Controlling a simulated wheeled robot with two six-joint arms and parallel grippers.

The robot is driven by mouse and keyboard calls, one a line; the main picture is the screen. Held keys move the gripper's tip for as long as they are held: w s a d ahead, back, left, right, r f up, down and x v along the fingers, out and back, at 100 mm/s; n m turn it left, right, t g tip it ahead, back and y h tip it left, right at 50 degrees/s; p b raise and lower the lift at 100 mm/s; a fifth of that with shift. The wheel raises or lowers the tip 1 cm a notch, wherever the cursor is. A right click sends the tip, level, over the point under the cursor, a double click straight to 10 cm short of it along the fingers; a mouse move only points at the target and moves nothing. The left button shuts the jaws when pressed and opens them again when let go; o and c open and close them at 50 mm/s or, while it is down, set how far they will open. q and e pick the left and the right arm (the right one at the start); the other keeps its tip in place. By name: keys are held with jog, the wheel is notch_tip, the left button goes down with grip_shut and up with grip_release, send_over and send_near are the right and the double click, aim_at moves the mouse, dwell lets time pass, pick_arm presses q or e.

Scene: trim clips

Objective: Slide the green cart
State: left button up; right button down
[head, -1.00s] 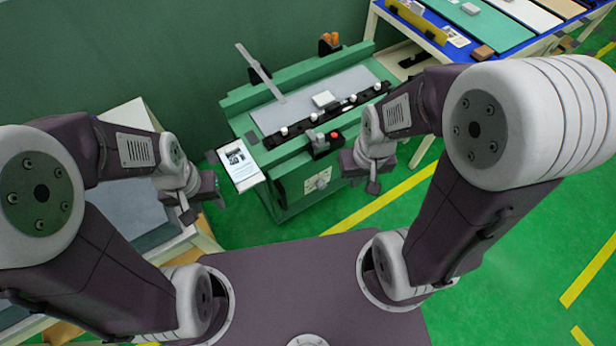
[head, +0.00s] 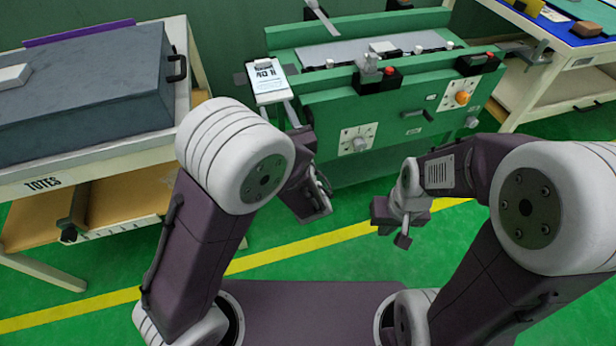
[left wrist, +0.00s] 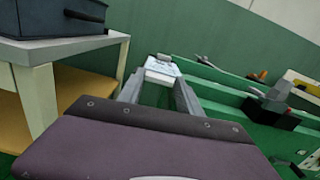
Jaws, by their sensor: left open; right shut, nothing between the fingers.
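The only thing that fits a green cart is a green machine-like unit (head: 330,118); I cannot see wheels under it. It stands ahead in the head view, with a grey top, a front handle (head: 416,114) and knobs. Its side also shows in the left wrist view (left wrist: 225,95). My left gripper (head: 318,207) is open and empty, low in front of the unit's left end and apart from the handle. In the left wrist view its fingers (left wrist: 158,92) stand apart, with a white sheet seen beyond. My right gripper (head: 384,215) is shut and empty, lower than the handle.
A white-topped table (head: 100,160) marked TOTES, with a grey case (head: 90,95) on it, stands at the left. A sheet on a small shelf (head: 268,82) juts from the unit's left end. Another bench (head: 545,80) stands at the right. Green floor with yellow lines lies in front.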

pick_arm(q)
jog(key=s+d+f+m+h+b, duration=0.35)
jog(key=d+f+b, duration=0.25)
jog(key=d+f, duration=0.5)
jog(key=w+a+b, duration=0.1)
jog(key=w, duration=0.2)
jog(key=w+a+f+b, duration=0.1)
jog(key=w, duration=0.1)
jog(key=w+a+f+b, duration=0.1)
jog(key=w+b, duration=0.1)
jog(key=w, duration=0.1)
jog(key=shift+w+f, duration=0.1)
jog(key=shift+w, duration=0.25)
jog(key=shift+w+a, duration=0.1)
jog(key=shift+w, duration=0.15)
grip_shut()
pick_arm(e)
notch_tip(320, 180, down, 14)
jog(key=shift+r, duration=0.15)
jog(key=shift+s, duration=0.1)
